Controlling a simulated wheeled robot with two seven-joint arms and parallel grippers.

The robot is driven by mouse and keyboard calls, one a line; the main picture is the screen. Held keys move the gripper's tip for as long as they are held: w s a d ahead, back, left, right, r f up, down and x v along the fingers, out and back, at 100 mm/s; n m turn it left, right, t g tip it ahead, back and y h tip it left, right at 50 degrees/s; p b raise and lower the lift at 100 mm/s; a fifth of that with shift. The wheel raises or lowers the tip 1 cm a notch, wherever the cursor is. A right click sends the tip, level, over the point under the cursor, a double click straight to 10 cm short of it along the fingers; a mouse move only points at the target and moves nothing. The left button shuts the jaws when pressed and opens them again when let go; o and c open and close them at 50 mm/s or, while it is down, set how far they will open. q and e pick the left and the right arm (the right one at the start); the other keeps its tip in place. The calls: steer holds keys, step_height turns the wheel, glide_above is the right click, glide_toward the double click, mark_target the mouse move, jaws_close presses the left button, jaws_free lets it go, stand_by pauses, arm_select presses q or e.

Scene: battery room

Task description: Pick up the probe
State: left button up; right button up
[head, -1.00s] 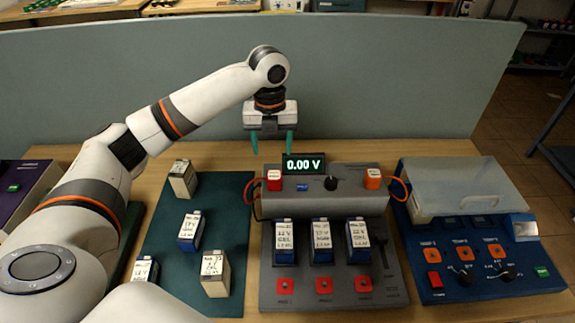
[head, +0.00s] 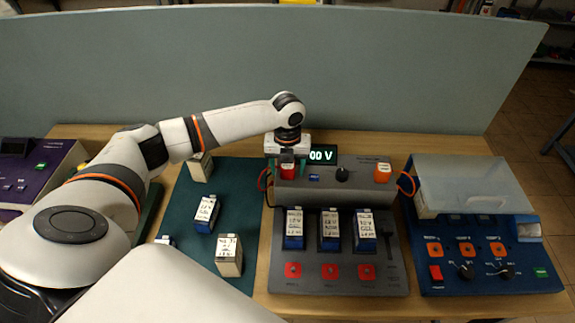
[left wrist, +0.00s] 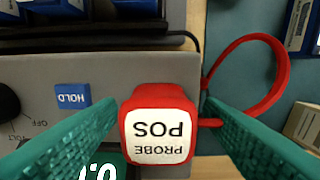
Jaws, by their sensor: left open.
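The red probe (left wrist: 160,125) has a white top label reading "PROBE POS" in the left wrist view, upside down there. It stands on the grey tester (head: 340,188), at the left of its upper ledge, with a red cable leaving its side. In the head view the probe (head: 287,168) shows just below my left gripper (head: 287,153). In the left wrist view the two green fingers (left wrist: 160,130) are open, one on each side of the probe, with gaps visible. An orange probe (head: 382,173) stands at the ledge's right. My right gripper is not in view.
The tester's display (head: 322,155) is partly covered by my gripper. A dial (head: 342,174) and blue HOLD button (left wrist: 73,96) are close by. Three batteries sit in the tester; several more stand on the green mat (head: 180,225). A blue device (head: 480,260) with a clear lid is at right.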

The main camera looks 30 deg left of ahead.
arm_select(q)
steer(key=shift+w+f, duration=0.1)
steer(key=shift+f, duration=0.15)
steer(key=c, duration=1.1)
